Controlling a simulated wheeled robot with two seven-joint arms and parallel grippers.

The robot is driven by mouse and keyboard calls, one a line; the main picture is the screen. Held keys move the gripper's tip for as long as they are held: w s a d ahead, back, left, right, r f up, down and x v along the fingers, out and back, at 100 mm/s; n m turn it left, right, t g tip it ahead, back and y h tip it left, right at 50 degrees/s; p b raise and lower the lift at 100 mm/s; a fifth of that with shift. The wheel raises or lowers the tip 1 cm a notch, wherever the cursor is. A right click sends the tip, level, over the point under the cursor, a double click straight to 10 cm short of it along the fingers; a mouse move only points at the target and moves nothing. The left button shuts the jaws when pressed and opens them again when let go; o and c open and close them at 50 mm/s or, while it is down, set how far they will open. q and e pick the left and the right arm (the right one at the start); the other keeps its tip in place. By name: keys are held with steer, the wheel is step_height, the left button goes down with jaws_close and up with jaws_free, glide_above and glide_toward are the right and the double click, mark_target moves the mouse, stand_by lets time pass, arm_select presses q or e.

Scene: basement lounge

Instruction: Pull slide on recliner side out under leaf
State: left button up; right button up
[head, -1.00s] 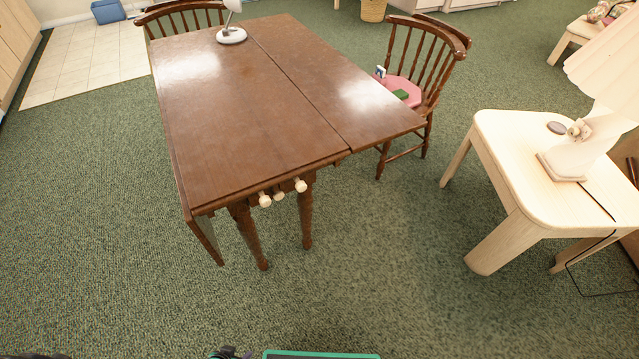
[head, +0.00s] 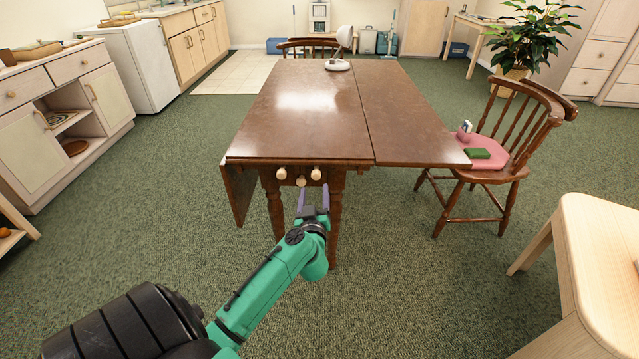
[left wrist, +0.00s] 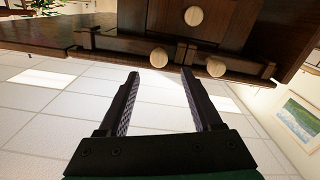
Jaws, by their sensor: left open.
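The brown drop-leaf table (head: 305,125) stands ahead. Its right leaf (head: 415,125) is raised level and its left leaf (head: 238,192) hangs down. On the near end are three pale round knobs: a left one (head: 281,173), a lower middle one (head: 301,181) and a right one (head: 316,174). My left gripper (head: 312,193) is open and empty, just below the right knob in the picture. In the left wrist view, which appears inverted, the open fingers (left wrist: 160,76) point towards the knobs, with one knob (left wrist: 159,57) between the fingertip lines. No contact is evident. My right gripper is out of view.
A wooden chair (head: 510,150) with a pink cushion stands right of the table. A pale side table (head: 600,240) is at the near right. White cabinets (head: 40,150) line the left. Green carpet (head: 430,290) is clear in front. No recliner shows.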

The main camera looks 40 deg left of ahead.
mark_target(316, 178)
arm_select(q)
steer(key=b+x, duration=0.1)
steer(key=x, duration=0.6)
steer(key=shift+f, duration=0.1)
steer(key=shift+w, duration=0.15)
jaws_close()
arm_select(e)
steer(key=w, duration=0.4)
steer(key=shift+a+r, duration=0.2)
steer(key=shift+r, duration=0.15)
